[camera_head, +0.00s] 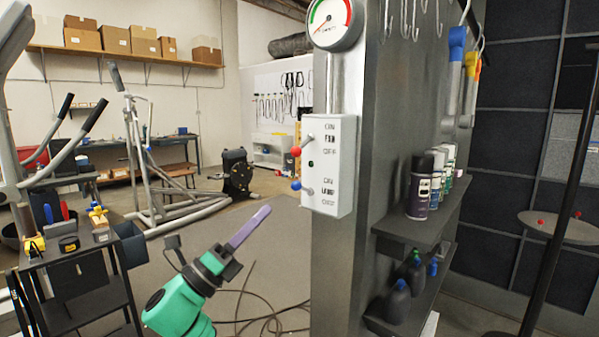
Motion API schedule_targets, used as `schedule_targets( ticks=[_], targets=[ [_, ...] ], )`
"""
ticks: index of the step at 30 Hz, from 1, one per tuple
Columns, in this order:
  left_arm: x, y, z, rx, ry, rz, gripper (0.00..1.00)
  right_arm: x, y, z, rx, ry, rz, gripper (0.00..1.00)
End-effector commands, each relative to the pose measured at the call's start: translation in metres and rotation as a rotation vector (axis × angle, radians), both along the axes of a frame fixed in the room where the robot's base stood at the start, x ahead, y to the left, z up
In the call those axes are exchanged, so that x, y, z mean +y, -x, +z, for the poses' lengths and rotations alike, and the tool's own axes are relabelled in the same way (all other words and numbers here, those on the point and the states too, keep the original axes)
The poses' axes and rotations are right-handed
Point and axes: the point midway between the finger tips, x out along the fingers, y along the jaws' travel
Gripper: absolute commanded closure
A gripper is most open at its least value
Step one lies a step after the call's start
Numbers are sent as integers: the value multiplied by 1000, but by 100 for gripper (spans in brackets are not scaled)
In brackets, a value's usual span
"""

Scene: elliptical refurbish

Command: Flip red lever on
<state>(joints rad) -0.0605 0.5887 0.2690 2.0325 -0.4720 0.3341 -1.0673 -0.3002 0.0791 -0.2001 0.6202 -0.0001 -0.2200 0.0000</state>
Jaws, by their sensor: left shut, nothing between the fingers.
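The red lever (296,151) is the upper of two levers on a white switch box (341,165) fixed to a grey pillar. Its red knob hangs down and left of its pivot, beside a label that seems to read ON, FAN, OFF. The blue lever (296,185) sits below it, its knob tilted slightly up from its pivot. My left gripper (264,213), with purple fingers on a green and black wrist, is shut and empty. In the picture it is below and left of both levers, touching neither. My right gripper is not in view.
A round gauge (333,20) sits above the box. Spray cans (421,186) stand on a shelf right of the pillar. A black tool cart (85,275) stands at the left. Cables (262,315) lie on the floor. The space left of the levers looks clear.

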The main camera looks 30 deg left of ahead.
Motion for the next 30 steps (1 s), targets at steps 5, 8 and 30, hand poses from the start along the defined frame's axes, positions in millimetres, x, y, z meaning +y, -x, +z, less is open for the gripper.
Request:
schedule_targets(
  ticks=[5, 8, 30],
  targets=[
    [-25, 28, 38, -128, -129, -2, 100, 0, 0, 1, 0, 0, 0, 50],
    [-26, 29, 40, -136, -136, -1, 100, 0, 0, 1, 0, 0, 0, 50],
    [-61, -32, 97, -132, -129, -2, 100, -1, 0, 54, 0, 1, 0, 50]
  ],
)
